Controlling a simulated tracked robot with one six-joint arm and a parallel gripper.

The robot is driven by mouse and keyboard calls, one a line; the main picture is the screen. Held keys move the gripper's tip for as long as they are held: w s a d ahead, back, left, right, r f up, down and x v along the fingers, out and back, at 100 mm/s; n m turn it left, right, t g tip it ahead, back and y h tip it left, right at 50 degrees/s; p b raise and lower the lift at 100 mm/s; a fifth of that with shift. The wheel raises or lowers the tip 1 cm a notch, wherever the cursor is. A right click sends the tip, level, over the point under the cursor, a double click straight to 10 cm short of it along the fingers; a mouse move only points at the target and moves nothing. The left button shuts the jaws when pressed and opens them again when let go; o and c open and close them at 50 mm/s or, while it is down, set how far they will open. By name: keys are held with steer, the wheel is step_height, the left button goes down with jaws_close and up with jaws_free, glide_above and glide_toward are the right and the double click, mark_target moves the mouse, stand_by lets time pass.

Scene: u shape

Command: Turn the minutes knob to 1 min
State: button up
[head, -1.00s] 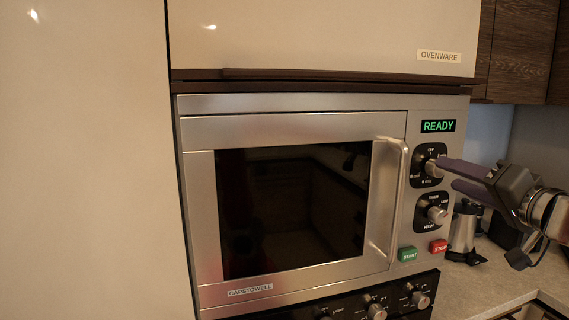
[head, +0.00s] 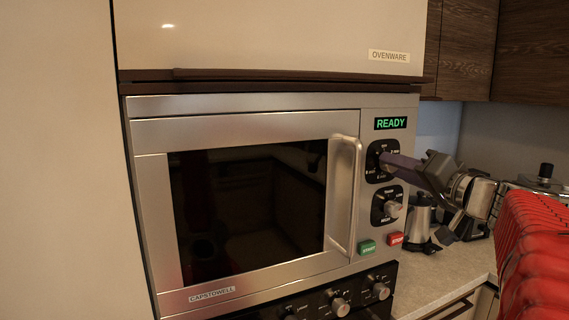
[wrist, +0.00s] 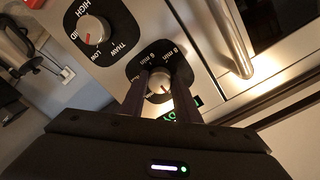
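The minutes knob (head: 384,157) is the upper of two round knobs on the microwave's control panel, on a black plate. In the wrist view the knob (wrist: 160,86) sits between the two purple-grey fingers of my gripper (wrist: 160,98), which seem to press on its sides. A red mark shows on the knob, but which label it points to is too small to tell. In the head view my gripper (head: 392,162) reaches the knob from the right and partly hides its plate. The green display (head: 391,123) reads READY.
The lower power knob (head: 392,208) is just below; it also shows in the wrist view (wrist: 92,31). Green START (head: 367,247) and red STOP (head: 396,239) buttons are beneath. The door handle (head: 345,195) stands out at left.

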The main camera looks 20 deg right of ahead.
steer(key=c, duration=0.4)
steer(key=shift+a, duration=0.15)
steer(key=shift+c, duration=0.3)
steer(key=shift+m, duration=0.4)
steer(key=shift+d+m, duration=0.15)
steer(key=shift+m, duration=1.15)
steer(key=shift+d+m, duration=0.1)
steer(key=shift+m, duration=1.2)
steer(key=o, duration=1)
steer(key=shift+o, duration=0.2)
steer(key=shift+s, duration=0.1)
